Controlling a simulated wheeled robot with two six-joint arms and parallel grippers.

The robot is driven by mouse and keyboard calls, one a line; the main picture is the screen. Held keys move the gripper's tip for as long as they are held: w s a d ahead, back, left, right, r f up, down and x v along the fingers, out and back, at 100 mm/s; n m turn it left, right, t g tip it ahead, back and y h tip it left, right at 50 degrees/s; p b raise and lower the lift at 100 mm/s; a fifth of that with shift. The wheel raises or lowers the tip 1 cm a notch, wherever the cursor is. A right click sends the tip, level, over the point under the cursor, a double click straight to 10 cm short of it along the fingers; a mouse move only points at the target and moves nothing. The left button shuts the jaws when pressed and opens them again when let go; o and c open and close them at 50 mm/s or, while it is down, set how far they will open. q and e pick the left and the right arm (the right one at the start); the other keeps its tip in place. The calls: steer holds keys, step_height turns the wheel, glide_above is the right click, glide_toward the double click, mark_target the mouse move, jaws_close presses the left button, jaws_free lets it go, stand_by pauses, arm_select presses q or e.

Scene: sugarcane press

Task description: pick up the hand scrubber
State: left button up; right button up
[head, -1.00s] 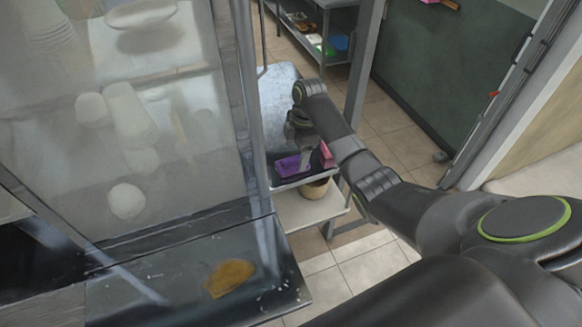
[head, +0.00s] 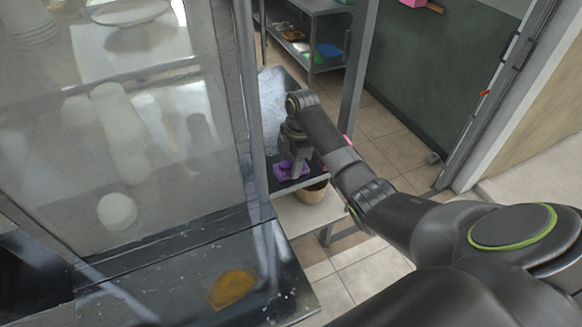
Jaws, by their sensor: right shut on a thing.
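The purple thing (head: 280,174), which I take to be the hand scrubber, is on a small dark shelf (head: 283,187) beyond the glass case. My right gripper (head: 292,170) points down onto it and is shut on it. Purple shows on both sides of the fingers. The scrubber's full shape is hidden by the gripper, and I cannot tell whether it is clear of the shelf. My left gripper is not in view.
A tan pot (head: 313,191) stands on a lower pale shelf (head: 300,215). A metal post (head: 357,75) rises behind my right arm. The glass case (head: 190,130) and dark counter (head: 185,285) fill the left. Tiled floor is open at right.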

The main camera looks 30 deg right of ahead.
mark_target(289, 161)
steer(key=shift+c, duration=0.3)
steer(key=shift+r, duration=0.2)
step_height(289, 161, up, 5)
steer(key=shift+w+f+b, duration=0.1)
steer(key=shift+f+b, duration=0.1)
steer(key=shift+b, duration=0.65)
step_height(289, 161, up, 4)
steer(key=shift+f+p, duration=0.1)
steer(key=shift+p, duration=0.95)
steer(key=shift+r+p, duration=0.65)
steer(key=shift+f, duration=0.1)
